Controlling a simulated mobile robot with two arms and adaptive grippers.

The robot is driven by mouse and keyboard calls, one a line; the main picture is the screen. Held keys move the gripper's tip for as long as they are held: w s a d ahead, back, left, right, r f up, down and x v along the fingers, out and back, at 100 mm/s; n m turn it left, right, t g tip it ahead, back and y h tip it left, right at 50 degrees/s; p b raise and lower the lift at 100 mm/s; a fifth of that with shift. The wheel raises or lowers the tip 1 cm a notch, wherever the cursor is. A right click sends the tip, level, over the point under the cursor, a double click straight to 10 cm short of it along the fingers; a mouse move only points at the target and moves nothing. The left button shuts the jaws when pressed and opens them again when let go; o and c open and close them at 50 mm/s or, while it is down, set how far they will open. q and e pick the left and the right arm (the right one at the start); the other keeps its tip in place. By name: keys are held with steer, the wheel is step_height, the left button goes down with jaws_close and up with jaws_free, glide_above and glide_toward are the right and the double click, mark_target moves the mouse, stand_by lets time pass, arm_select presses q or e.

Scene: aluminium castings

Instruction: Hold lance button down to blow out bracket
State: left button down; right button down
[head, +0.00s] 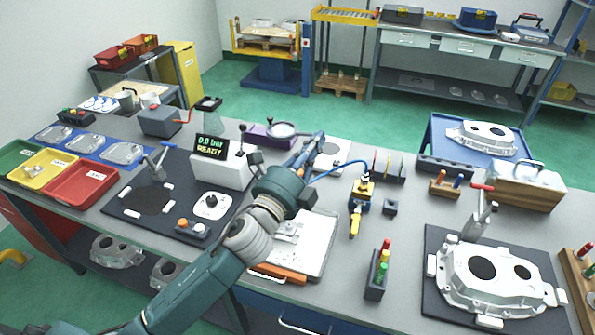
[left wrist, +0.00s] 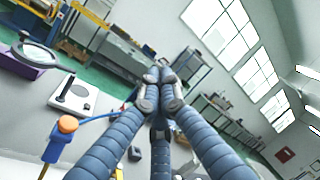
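My right gripper is not in view.
A display (head: 211,146) reads 0.0 bar READY. A white tray (head: 318,245) lies under my left arm. A blue tray (head: 436,130) with another casting is at the back right.

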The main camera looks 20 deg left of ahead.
arm_select(q)
steer(key=d+r+m+g+h, duration=0.4)
steer(key=d+m+h, duration=0.2)
steer(key=m, duration=0.7)
steer(key=d+r+m+g+h, duration=0.35)
steer(key=d+m+h, duration=0.2)
steer(key=m, duration=0.85)
steer(key=w+a+f+m+g+y, duration=0.2)
steer(key=a+f+m+g+y, duration=0.1)
steer(key=a+m, duration=0.3)
steer(key=w+a+f+m+g+y, duration=0.2)
steer(key=a+f+m+y, duration=0.3)
steer(key=a, duration=0.6)
steer(key=shift+a+f+m+g+y, duration=0.3)
steer(key=shift+m+g+y, duration=0.15)
steer(key=shift+m, duration=0.35)
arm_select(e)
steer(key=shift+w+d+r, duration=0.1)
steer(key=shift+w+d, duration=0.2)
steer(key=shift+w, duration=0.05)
